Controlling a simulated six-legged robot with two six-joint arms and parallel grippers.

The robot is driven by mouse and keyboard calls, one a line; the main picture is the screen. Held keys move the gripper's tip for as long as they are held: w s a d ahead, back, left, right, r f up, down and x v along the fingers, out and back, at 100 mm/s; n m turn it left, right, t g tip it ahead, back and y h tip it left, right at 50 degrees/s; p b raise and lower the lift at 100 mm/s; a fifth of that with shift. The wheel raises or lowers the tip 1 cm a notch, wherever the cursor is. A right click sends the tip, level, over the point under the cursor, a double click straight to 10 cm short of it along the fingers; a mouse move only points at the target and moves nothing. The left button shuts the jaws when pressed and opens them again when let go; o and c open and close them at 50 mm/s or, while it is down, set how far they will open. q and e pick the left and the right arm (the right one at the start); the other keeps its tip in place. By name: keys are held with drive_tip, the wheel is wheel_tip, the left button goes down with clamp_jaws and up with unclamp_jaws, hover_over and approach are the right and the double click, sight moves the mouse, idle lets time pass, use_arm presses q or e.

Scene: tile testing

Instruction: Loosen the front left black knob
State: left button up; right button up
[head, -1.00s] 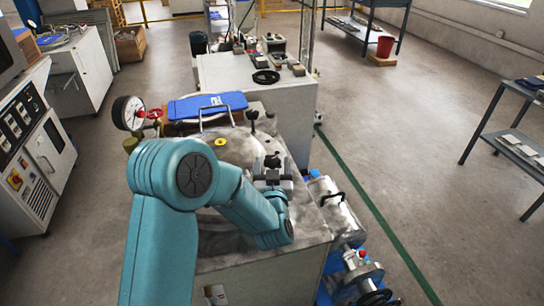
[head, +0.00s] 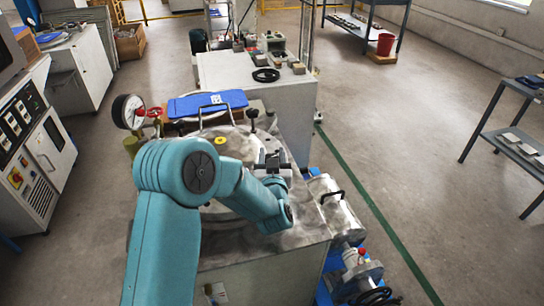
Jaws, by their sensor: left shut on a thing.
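A round metal lid (head: 232,150) with a yellow cap (head: 221,140) sits on the machine in front of me. One black knob (head: 252,115) stands upright at the lid's far edge. My left gripper (head: 270,157) is at the right side of the lid. It is shut on a black knob there, which the jaws mostly hide. My teal left arm covers the near left part of the lid, so any knob there is hidden. My right gripper is not in view.
A pressure gauge (head: 129,112) with a red valve handle stands left of the lid. A blue case (head: 207,103) lies behind it. A metal cylinder with a black handle (head: 332,196) is at the right. Open floor lies further right.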

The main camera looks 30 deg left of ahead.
use_arm(q)
drive_tip(key=shift+f, duration=0.15)
drive_tip(key=shift+n+g+y+b, duration=0.5)
drive_tip(key=shift+n+g+y, duration=0.1)
drive_tip(key=shift+y, duration=0.1)
drive_tip(key=shift+s+n+g+y+b, duration=0.15)
drive_tip(key=shift+n+g+y+b, duration=0.15)
drive_tip(key=shift+n+g+y, duration=0.45)
drive_tip(key=n+g+y, duration=0.2)
drive_tip(key=g, duration=0.1)
drive_tip(key=shift+s+a, duration=0.1)
drive_tip(key=shift+a, duration=0.05)
drive_tip(key=shift+s+a+n+g+y, duration=0.1)
drive_tip(key=shift+s+n+g+y, duration=0.1)
drive_tip(key=shift+n+g+y, duration=0.85)
drive_tip(key=shift+n+g, duration=0.3)
drive_tip(key=shift+g, duration=0.5)
drive_tip(key=o, duration=1)
drive_tip(key=shift+o, duration=0.2)
